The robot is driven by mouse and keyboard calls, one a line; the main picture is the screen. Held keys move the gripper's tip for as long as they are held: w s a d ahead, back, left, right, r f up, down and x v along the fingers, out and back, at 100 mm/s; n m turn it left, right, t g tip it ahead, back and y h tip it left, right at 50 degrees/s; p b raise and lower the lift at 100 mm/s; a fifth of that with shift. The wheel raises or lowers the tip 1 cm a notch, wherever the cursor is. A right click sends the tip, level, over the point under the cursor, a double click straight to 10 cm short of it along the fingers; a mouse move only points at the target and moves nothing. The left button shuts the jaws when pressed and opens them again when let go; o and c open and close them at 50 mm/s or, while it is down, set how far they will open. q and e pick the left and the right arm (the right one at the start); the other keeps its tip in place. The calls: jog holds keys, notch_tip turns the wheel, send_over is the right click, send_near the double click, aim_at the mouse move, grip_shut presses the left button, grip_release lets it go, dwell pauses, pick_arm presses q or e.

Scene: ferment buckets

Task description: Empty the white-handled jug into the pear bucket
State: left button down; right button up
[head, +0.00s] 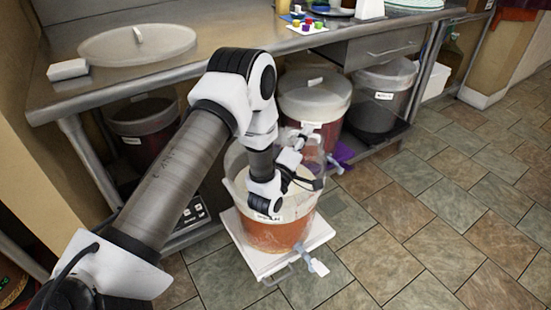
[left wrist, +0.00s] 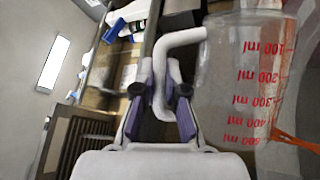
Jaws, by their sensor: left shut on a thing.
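My left gripper (head: 303,138) is shut on the white handle (left wrist: 160,75) of a clear jug (left wrist: 240,75) with red millilitre marks. In the left wrist view the marks appear upside down, and a thin orange streak is at the jug's lower right edge. The jug body looks mostly clear. In the head view the jug (head: 313,150) is partly hidden by my arm, over the far side of an open bucket (head: 268,238) holding orange-brown contents. This bucket's label is too small to read, so I cannot confirm it is the pear bucket. My right gripper is out of view.
The open bucket stands on a white platform (head: 256,262), its tap (head: 318,267) facing front. Other buckets (head: 314,92) (head: 382,92) (head: 143,120) stand under the steel table (head: 215,58). A lid (head: 137,44) and small items lie on top. The tiled floor at right is clear.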

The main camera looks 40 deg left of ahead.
aim_at(317, 135)
pick_arm(q)
jog(key=shift+s+a+r+n+t+y+b, duration=0.3)
jog(key=shift+a+n+y+b, duration=0.2)
jog(key=shift+n, duration=0.3)
jog(key=shift+s+a+r+n+t+y+b, duration=0.25)
jog(key=shift+a+n+y+b, duration=0.2)
jog(key=shift+n, duration=0.35)
jog(key=m+p, duration=0.1)
jog(key=d+m+h+p, duration=0.1)
jog(key=shift+w+d+r+g+h+p, duration=0.25)
jog(key=shift+w+g+p, duration=0.1)
jog(key=shift+w, duration=0.05)
jog(key=shift+w+d+f+m+g+h, duration=0.2)
jog(key=shift+w+d+f+m, duration=0.15)
jog(key=shift+d+m, duration=0.2)
jog(key=shift+w+d+f+m+g+h, duration=0.2)
jog(key=shift+w+d+f+m, duration=0.15)
jog(key=shift+d+m, duration=0.2)
jog(key=shift+d+r, duration=0.15)
jog(key=shift+w+d+m+p, duration=0.25)
jog(key=shift+m+p, duration=0.05)
jog(key=shift+p, duration=0.25)
jog(key=w+d+f+m+g+y+p, duration=0.2)
jog(key=w+d+f+m+g+p, duration=0.3)
jog(key=d+m+g, duration=0.3)
jog(key=m+p, duration=0.1)
jog(key=m, duration=0.2)
jog(key=shift+w+d+f, duration=0.15)
jog(key=shift+d+f, duration=0.1)
jog(key=shift+d, duration=0.15)
